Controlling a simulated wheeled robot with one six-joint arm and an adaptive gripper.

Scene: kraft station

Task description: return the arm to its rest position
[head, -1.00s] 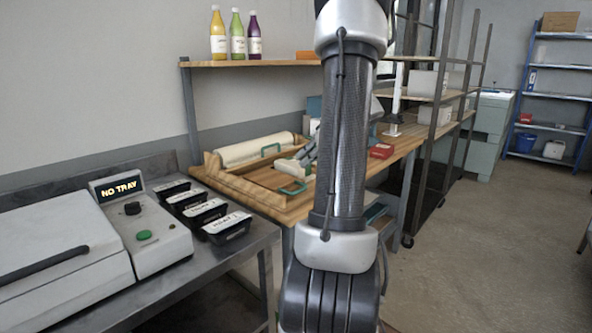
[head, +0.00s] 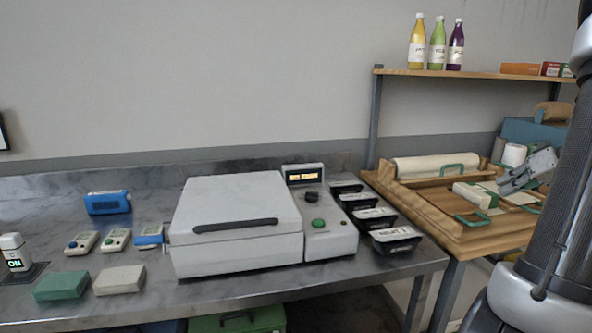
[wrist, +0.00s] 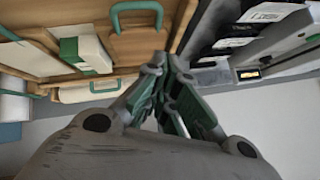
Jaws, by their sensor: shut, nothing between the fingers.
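My gripper (head: 530,172) is at the right of the head view, above the wooden tray with green handles (head: 440,225) on the wooden bench. It is shut and empty. In the wrist view the fingers of my gripper (wrist: 172,62) come together with nothing between them. My arm (head: 572,180) stands upright along the right edge of the head view, and its upper part is cut off.
A sealing machine (head: 240,215) with a small display stands on the steel table, black labelled trays (head: 395,240) beside it. A green and white box (head: 475,195) lies in the wooden tray. Bottles (head: 437,45) stand on a shelf above.

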